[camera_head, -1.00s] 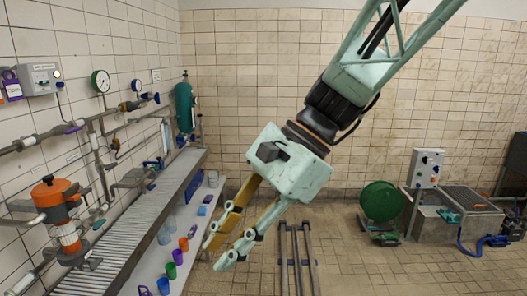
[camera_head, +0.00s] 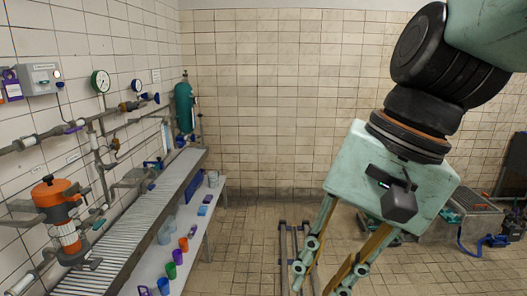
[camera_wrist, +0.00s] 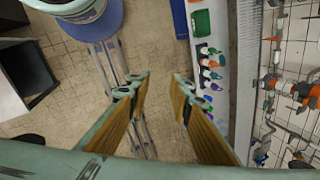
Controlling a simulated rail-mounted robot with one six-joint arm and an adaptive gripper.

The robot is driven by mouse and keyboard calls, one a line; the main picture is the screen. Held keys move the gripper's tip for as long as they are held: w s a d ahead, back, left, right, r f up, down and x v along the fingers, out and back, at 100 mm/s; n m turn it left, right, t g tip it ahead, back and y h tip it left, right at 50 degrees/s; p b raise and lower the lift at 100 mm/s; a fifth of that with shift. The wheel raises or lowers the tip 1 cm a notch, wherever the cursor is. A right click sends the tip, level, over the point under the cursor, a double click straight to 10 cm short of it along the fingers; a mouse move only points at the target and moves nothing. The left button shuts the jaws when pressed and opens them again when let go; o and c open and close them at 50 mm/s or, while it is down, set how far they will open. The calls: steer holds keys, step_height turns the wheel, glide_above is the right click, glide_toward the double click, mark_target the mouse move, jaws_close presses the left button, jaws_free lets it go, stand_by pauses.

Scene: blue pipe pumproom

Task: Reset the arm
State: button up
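My arm comes in from the upper right in the head view, with its pale green gripper (camera_head: 318,284) hanging down over the floor, right of the shelf. Its two fingers point downward and a little left, and their tips reach the bottom edge of the picture. In the wrist view my gripper (camera_wrist: 159,82) has its two fingertips well apart with bare floor and the rails showing between them. It is open and holds nothing.
A long bench (camera_head: 187,250) with several cups stands along the left wall. Pipes, gauges and an orange valve (camera_head: 56,200) are on that wall. Metal rails (camera_head: 284,250) lie on the floor. The middle floor is clear.

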steer(key=s+d+n+t+h, duration=0.3)
steer(key=s+d, duration=0.4)
steer(key=d, duration=0.5)
steer(key=shift+s+d+r+n+h, duration=0.15)
steer(key=shift+d+r+n+h, duration=0.2)
steer(key=shift+n, duration=0.45)
